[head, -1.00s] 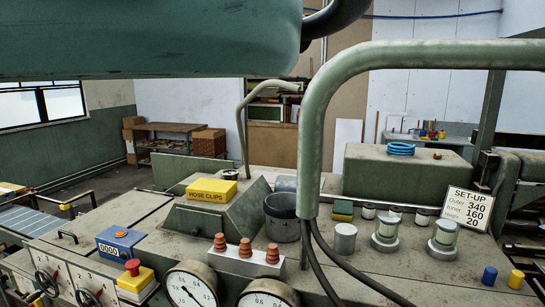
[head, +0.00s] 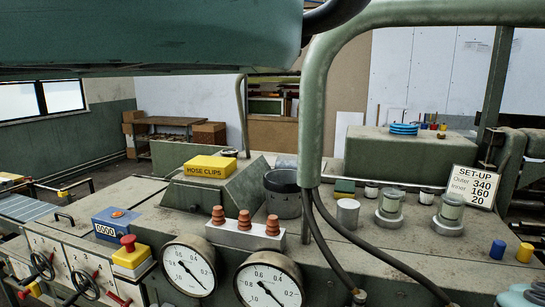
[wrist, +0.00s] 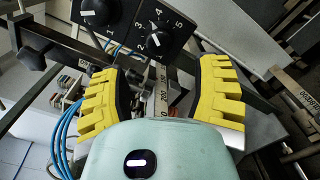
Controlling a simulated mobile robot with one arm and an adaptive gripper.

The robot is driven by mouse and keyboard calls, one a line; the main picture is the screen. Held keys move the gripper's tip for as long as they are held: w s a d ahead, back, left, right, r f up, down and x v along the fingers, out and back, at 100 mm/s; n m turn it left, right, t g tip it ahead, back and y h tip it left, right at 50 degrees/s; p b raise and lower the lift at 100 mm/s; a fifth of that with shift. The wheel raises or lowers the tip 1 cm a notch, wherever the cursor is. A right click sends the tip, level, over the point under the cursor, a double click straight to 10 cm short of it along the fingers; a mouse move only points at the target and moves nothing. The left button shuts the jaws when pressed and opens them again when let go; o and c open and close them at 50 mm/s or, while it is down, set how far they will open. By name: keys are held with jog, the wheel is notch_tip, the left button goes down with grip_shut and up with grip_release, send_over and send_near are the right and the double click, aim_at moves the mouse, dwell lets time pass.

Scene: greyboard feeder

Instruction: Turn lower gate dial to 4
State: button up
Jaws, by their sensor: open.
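In the wrist view a black dial panel with white numerals stands ahead of my gripper. A numbered dial (wrist: 155,40) sits on it, with a pale pointer on its knob and figures up to 5 around it. The exact setting is too small to read. A second dark knob (wrist: 94,14) is to its upper left, partly cut off by the frame edge. I cannot tell from labels which is the lower gate dial. My gripper (wrist: 160,76) is open, its yellow ridged fingers wide apart, empty and short of the panel. The head view does not show my gripper or these dials.
The machine top carries a yellow hose clips box (head: 209,167), pressure gauges (head: 188,268), a red stop button (head: 128,243) and a set-up card (head: 471,186). A thick green pipe (head: 314,130) arches across. Blue hoses (wrist: 66,135) hang left of my gripper.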

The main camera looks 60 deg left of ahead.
jog(key=shift+b+x, duration=2.7)
jog(key=shift+x, duration=1)
jog(key=shift+r, duration=0.1)
grip_shut()
